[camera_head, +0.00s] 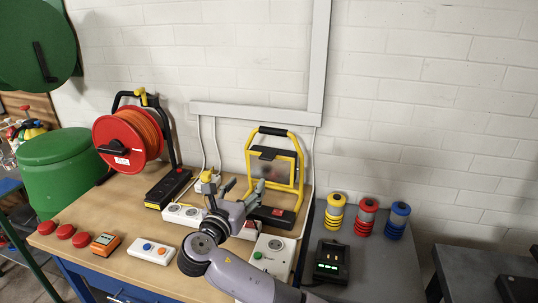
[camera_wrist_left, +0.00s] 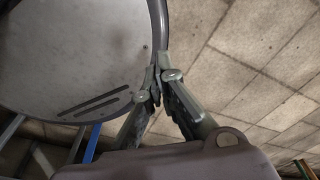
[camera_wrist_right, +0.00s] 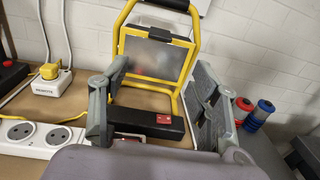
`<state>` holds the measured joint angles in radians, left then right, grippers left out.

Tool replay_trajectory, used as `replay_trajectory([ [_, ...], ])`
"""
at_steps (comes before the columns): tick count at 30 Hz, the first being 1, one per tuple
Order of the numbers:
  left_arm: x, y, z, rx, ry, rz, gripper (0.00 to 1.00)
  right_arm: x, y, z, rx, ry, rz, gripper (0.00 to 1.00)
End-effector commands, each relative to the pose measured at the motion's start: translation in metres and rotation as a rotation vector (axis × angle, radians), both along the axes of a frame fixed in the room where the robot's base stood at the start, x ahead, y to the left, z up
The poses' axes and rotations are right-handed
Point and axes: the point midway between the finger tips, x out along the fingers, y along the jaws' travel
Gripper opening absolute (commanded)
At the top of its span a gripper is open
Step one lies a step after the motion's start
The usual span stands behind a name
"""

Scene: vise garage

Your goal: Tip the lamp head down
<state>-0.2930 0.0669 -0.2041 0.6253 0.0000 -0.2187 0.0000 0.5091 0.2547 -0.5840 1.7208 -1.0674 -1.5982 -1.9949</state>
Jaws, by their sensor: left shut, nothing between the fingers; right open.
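The work lamp has a yellow tube frame (camera_head: 300,165) with a black top handle and stands at the back of the wooden bench, near the wall. Its grey flat head (camera_wrist_right: 156,56) sits inside the frame and looks roughly upright. A black base with a red switch (camera_wrist_right: 150,123) is below it. My right gripper (camera_head: 243,190) is in front of the lamp, open and empty. In the right wrist view its fingers (camera_wrist_right: 160,75) stand either side of the lamp head, with no visible contact. My left gripper (camera_wrist_left: 155,88) is shut and empty over the floor, out of the head view.
An orange cable reel (camera_head: 125,145) stands left on the bench. White socket strips (camera_head: 190,215) lie below my right gripper. A charger (camera_head: 330,262) and yellow, red and blue ring stacks (camera_head: 365,217) stand on the grey surface at right.

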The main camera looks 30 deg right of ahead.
Motion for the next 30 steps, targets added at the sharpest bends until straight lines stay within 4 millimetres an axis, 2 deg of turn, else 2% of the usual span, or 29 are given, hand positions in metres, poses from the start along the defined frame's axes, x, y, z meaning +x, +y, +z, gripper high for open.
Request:
replay_trajectory([
  [3, -0.007, 0.013, 0.004, 0.016, 0.011, -0.002, 0.00, 0.012, -0.018, 0.002, 0.000, 0.000, -0.004, 0.57],
  [9, -0.018, 0.024, 0.009, 0.030, 0.028, 0.000, 0.00, 0.038, -0.053, 0.002, -0.001, 0.001, -0.004, 0.57],
  [18, -0.011, 0.012, 0.018, 0.015, 0.016, 0.003, 0.00, 0.076, -0.104, 0.001, 0.002, 0.000, -0.003, 0.57],
  [24, -0.005, 0.005, 0.020, 0.007, 0.008, 0.002, 0.00, 0.091, -0.125, 0.001, 0.002, -0.001, -0.002, 0.57],
  [30, -0.005, 0.006, 0.021, 0.008, 0.008, 0.001, 0.00, 0.097, -0.132, -0.001, 0.005, -0.001, 0.000, 0.57],
])
